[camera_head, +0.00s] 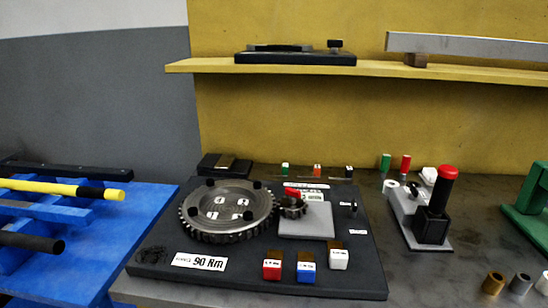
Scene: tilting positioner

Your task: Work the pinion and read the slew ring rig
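The slew ring rig stands on a dark base plate (335,272) on the grey bench. A large toothed ring (228,208) lies flat at its left, with dark knobs on its rim and small white labels on its inner face. A small pinion (292,207) sits at the ring's right side, appearing to meet its teeth, with a red part above it. A grey block (306,220) is right of the pinion. A white label (199,262) reading "90 Nm" is at the front left. My gripper is not in view.
Red (272,268), blue (306,271) and white (339,259) blocks line the plate's front. A grey fixture with a red-topped black post (434,215) stands right. Blue racks (100,235) hold bars at left. A yellow shelf (380,69) hangs behind.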

